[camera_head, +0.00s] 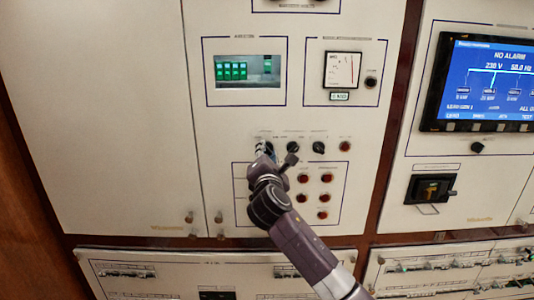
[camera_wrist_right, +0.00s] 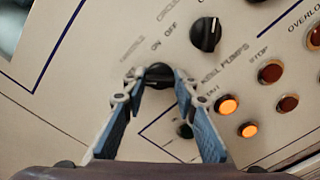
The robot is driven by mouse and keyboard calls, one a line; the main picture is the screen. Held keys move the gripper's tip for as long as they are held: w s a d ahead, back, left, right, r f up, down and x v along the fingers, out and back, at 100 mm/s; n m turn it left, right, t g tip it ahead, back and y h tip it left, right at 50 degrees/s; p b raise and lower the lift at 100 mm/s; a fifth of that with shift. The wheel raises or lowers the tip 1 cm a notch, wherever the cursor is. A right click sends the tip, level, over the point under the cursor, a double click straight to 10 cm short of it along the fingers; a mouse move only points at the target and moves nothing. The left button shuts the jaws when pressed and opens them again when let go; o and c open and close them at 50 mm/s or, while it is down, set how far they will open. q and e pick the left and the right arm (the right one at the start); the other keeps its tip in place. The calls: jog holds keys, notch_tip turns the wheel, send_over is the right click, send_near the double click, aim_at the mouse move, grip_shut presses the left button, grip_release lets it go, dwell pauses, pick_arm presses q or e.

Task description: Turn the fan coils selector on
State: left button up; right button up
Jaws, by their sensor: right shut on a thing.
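Black rotary selectors sit in a row on the white panel. My right gripper (camera_wrist_right: 160,88) is shut on the leftmost selector (camera_wrist_right: 160,72), one blue-padded finger on each side of the black knob. In the head view, the gripper (camera_head: 264,150) reaches this row from below and partly covers the knob. The label beside it is too blurred to read as fan coils, and its exact pointer direction is hidden by the fingers. A neighbouring selector (camera_wrist_right: 205,34) stands free, with ON and OFF marks near it. My left gripper is not in view.
Another selector (camera_head: 318,147) and a red lamp (camera_head: 344,146) lie to the right in the row. Below are several red buttons (camera_head: 325,178); two glow orange (camera_wrist_right: 228,104) in the wrist view. A lit screen (camera_head: 490,80) and a black breaker handle (camera_head: 430,188) are on the right panel.

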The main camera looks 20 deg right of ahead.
jog(key=m+b, duration=0.1)
jog(key=m, duration=0.3)
jog(key=shift+f, duration=0.1)
jog(key=m+b, duration=0.1)
jog(key=m, duration=0.3)
jog(key=shift+m+b, duration=0.3)
jog(key=shift+b, duration=0.05)
jog(key=m+b, duration=0.2)
jog(key=m, duration=0.3)
jog(key=shift+m+b, duration=0.5)
jog(key=shift+m, duration=1.4)
jog(key=o, duration=1.2)
jog(key=shift+c, duration=0.2)
jog(key=v, duration=1.2)
